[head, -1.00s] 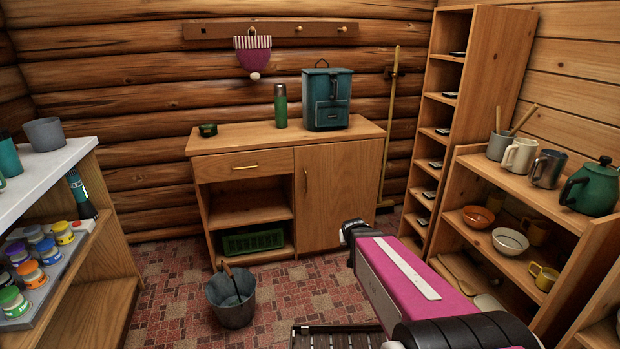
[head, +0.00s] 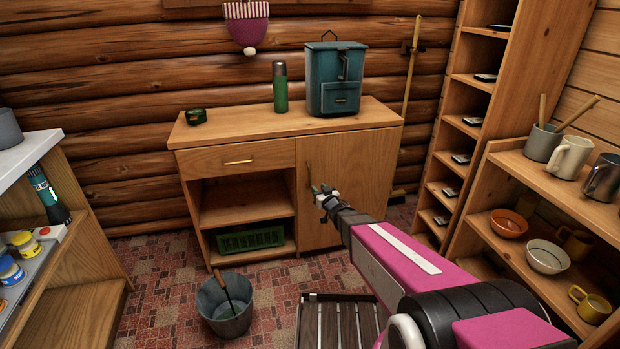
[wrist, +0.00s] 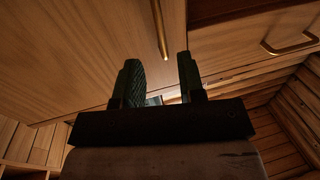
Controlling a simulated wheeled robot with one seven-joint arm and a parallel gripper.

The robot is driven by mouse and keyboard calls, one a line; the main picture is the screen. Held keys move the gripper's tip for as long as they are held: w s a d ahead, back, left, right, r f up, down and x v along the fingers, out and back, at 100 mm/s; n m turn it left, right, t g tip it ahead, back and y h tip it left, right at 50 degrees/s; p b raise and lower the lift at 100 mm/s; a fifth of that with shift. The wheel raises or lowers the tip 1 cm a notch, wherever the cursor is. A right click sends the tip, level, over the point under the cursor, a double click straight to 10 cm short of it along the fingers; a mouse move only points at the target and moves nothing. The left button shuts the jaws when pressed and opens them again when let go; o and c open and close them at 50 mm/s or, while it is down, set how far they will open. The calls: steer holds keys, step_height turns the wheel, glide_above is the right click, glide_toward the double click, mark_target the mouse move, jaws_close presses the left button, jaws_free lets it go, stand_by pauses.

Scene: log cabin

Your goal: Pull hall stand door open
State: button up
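The hall stand (head: 225,161) is a wooden cabinet against the log wall, with a door (head: 352,180) on its right half. The door looks shut. Its slim vertical brass handle (head: 308,174) is near the door's left edge; it also shows in the wrist view (wrist: 160,28). My gripper (head: 320,190) is in front of the door, close to the handle. In the wrist view my gripper (wrist: 159,66) is open, and the handle's lower end appears between the fingertips in the picture. Whether it touches a finger cannot be told.
A drawer (head: 240,160) with a brass pull is left of the door. A grey bucket (head: 224,308) stands on the floor at front left, and a dark slatted tray (head: 337,325) lies below my arm. Shelves (head: 545,188) with mugs stand at right.

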mark_target(309, 188)
steer(key=x, duration=1)
steer(key=shift+s, duration=0.1)
jaws_close()
